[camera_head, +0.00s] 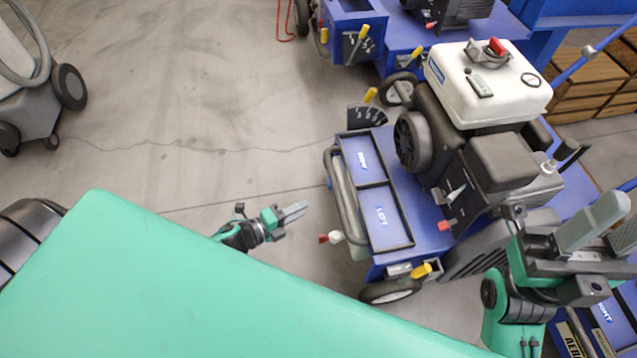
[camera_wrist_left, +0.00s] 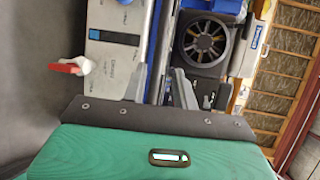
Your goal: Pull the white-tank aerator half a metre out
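The white-tank aerator has a white tank (camera_head: 487,88) on a dark engine, on a blue deck (camera_head: 430,196). Its grey loop handle (camera_head: 341,186) faces left, toward my left gripper. My left gripper (camera_head: 296,212) is open and empty, a short way left of the handle and apart from it. In the left wrist view the fingers (camera_wrist_left: 160,88) stand apart, with the aerator's front and dark round engine cover (camera_wrist_left: 203,40) beyond them. My right gripper (camera_head: 608,228) looks open and empty at the right, overlapping the aerator's near right side in the picture.
A red-and-white knob (camera_head: 331,237) sticks out beside the handle. Another blue machine (camera_head: 353,20) stands behind, and another blue one (camera_head: 607,312) at bottom right. A grey wheeled machine (camera_head: 35,105) is at far left. The concrete floor (camera_head: 210,120) left of the aerator is clear.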

